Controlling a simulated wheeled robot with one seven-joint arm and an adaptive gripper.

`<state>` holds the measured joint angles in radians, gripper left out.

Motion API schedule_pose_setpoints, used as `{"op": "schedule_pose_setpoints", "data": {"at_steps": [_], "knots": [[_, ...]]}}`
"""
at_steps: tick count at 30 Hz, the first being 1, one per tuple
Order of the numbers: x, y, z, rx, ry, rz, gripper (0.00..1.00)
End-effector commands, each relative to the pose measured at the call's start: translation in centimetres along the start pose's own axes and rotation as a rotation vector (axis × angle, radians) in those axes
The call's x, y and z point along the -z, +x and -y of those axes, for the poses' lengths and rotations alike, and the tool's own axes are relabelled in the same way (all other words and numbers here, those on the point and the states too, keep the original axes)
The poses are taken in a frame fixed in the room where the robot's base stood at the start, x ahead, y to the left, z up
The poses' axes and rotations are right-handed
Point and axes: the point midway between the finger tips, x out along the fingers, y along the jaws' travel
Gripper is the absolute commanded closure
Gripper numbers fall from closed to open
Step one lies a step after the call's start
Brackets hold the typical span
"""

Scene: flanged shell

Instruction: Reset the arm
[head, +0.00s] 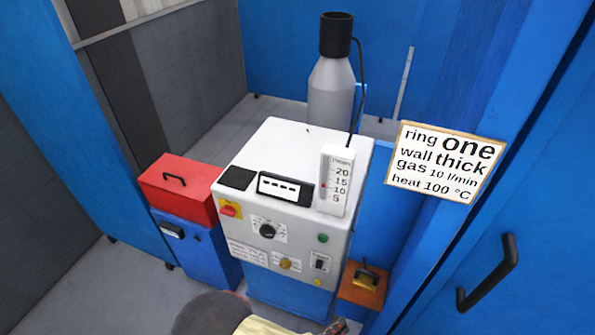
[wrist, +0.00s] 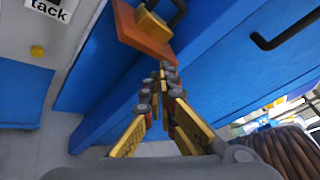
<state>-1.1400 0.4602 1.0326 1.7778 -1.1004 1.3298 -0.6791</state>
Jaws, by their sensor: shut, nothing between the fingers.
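My gripper (wrist: 163,76) reaches up the middle of the wrist view, its two yellow-sided fingers converging and meeting at the tips. It is shut with nothing between the fingers. The white control machine (head: 291,149) has a rotary knob, a red and yellow switch, a display and a flow gauge (head: 335,180). My gripper appears apart from it.
A red box (head: 180,187) sits on a blue unit left of the machine. A small orange shelf (head: 352,294) with a brass-coloured padlock-like item is at its right; the shelf also shows beyond my fingertips in the wrist view (wrist: 140,38). A sign (head: 443,162) and blue door with black handle (head: 488,273) stand right. Grey floor is clear at left.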

Motion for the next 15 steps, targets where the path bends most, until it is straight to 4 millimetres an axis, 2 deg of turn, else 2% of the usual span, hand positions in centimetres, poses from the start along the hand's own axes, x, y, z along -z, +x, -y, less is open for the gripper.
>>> {"op": "schedule_pose_setpoints", "data": {"at_steps": [3, 8, 15], "knots": [[-0.3, -1.1, 2.9, 0.076, 0.289, -0.22, 1.0], [-1.1, -3.2, 6.2, 0.219, 0.7, -0.524, 1.0], [-4.7, -6.6, 9.9, 0.47, 1.285, -0.946, 1.0]]}}
